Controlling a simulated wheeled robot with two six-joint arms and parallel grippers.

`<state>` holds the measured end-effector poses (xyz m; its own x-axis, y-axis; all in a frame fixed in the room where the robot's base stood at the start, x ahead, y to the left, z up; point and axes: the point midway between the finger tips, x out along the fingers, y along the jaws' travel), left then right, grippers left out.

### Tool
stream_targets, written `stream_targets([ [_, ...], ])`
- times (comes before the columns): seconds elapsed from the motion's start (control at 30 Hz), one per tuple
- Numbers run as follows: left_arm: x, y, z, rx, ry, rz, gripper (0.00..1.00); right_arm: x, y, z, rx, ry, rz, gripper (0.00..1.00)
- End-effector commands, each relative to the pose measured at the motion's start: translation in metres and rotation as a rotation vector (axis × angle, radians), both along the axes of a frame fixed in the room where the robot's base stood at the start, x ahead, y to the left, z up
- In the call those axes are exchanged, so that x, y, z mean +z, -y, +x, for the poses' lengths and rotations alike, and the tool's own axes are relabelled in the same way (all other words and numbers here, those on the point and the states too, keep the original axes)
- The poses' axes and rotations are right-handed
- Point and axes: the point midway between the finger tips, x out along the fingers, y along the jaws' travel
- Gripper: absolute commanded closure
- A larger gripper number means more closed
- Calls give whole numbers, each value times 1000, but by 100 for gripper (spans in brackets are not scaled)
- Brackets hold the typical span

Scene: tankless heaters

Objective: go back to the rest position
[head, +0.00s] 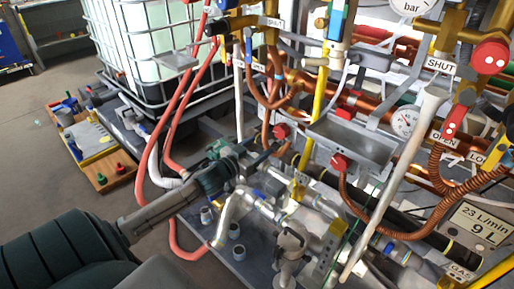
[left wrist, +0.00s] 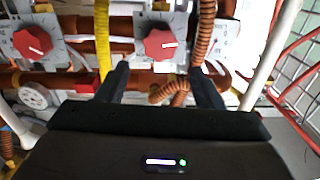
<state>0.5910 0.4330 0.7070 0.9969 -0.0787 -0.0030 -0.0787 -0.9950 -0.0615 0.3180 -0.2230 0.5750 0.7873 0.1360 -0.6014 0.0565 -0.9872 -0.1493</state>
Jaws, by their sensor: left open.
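My left arm comes in from the lower left of the head view. My left gripper (head: 266,151) is in among the pipes near the middle of the picture, close to a red knob (head: 282,131). In the left wrist view the two dark fingers of the left gripper (left wrist: 160,78) stand apart with nothing held. Beyond them are a red knob (left wrist: 160,42) on a grey box and a copper coil pipe (left wrist: 172,90). I cannot tell whether the fingers touch any pipe. My right gripper is in neither view.
Red hoses (head: 150,165) hang close to the left arm. A caged white tank (head: 140,45) stands behind. A wooden board (head: 110,172) with small parts lies at left. A second red knob (left wrist: 32,42) and a yellow pipe (left wrist: 102,40) crowd the wrist view. Open floor shows at far left.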

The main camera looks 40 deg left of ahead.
Motion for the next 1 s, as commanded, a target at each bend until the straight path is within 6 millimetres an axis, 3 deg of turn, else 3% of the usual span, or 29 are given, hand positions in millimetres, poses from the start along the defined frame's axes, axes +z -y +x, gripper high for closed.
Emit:
stream_targets([
  [0.33,-1,1,-1,1,-3,-2,39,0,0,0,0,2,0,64],
  [0.47,-23,18,-17,10,-44,-22,39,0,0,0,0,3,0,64],
  [0.57,-57,50,-50,27,-127,-53,39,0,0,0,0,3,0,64],
  [0.7,-104,105,-117,46,-293,-95,39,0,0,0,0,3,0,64],
  [0.8,-120,133,-156,46,-387,-113,39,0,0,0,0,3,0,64],
  [1.0,-132,169,-208,32,-513,-133,39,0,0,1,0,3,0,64],
])
